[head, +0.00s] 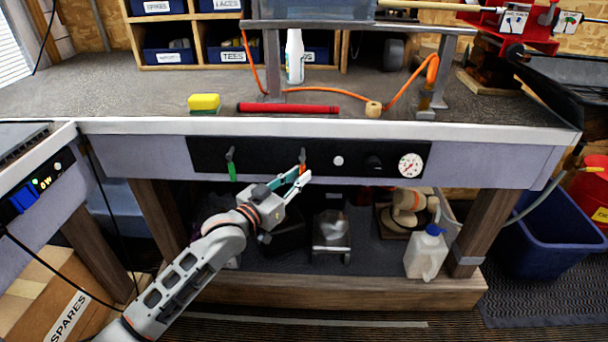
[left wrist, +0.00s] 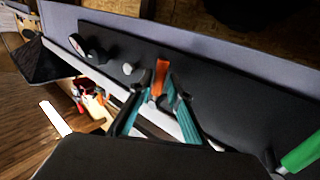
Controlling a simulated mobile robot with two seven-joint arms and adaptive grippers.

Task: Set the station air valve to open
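A black valve panel (head: 268,157) runs along the front of the bench. It carries a lever with a green handle (head: 232,172) pointing down and a lever with an orange handle (head: 302,168), also pointing down. I cannot read which one is the air valve. My left gripper (head: 304,177) is at the orange handle and partly hides it. In the left wrist view, the orange handle (left wrist: 160,78) shows between and just past the open teal fingertips (left wrist: 160,97), with gaps at the sides. The green handle (left wrist: 302,150) is off to one side. My right gripper is not in view.
The panel also has a white button (head: 338,160), a black knob (head: 373,162) and a round gauge (head: 411,165). A red shaft (head: 288,108) and a yellow sponge (head: 204,102) lie on the bench above. A white jug (head: 426,254) stands on the lower shelf.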

